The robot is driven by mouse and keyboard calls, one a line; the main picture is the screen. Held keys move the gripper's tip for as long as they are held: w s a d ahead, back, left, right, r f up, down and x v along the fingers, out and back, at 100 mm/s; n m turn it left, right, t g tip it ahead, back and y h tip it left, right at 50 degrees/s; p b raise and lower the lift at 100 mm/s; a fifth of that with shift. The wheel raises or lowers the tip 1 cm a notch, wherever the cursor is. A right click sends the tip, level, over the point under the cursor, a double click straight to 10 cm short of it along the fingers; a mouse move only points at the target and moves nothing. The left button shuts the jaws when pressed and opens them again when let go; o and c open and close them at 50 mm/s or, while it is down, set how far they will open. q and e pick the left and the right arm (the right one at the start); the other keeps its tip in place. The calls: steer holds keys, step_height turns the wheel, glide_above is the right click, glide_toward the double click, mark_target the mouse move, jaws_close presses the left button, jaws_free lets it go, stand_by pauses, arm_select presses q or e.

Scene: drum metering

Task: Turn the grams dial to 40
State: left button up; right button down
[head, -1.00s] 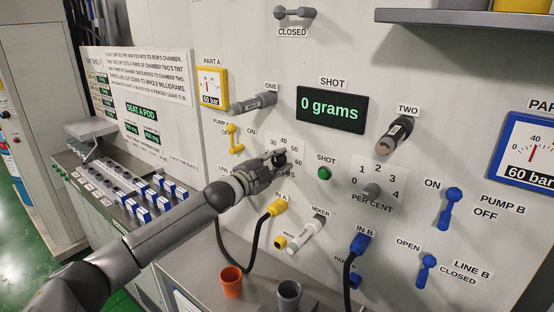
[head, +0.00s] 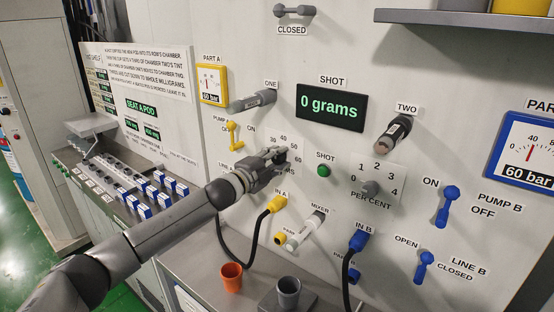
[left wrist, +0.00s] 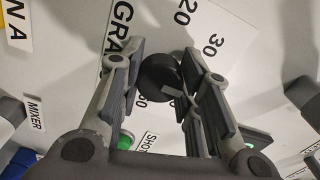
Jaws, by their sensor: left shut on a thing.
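The grams dial is a black round knob (left wrist: 160,77) on a white plate with numbers from 20 up; the plate also shows in the head view (head: 284,139). My left gripper (head: 276,158) is at the dial, its two fingers on either side of the knob, shut on it. In the head view the gripper mostly hides the knob. A pale mark shows on the knob in the left wrist view, but I cannot tell which number it points to. The shot display (head: 331,107) reads 0 grams. My right gripper is not in view.
The green shot button (head: 323,171) and the percent dial (head: 370,188) are right of my gripper. A yellow plug with a black hose (head: 268,212) hangs just below. An orange cup (head: 231,276) and a grey cup (head: 288,291) stand on the ledge.

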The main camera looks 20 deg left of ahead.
arm_select(q)
steer(key=o, duration=1.1)
steer(key=shift+a+f, duration=0.1)
steer(key=shift+c, duration=0.2)
steer(key=shift+s, duration=0.1)
steer(key=v, duration=1.1)
steer(key=shift+s+a, duration=0.15)
steer(key=shift+s, duration=0.25)
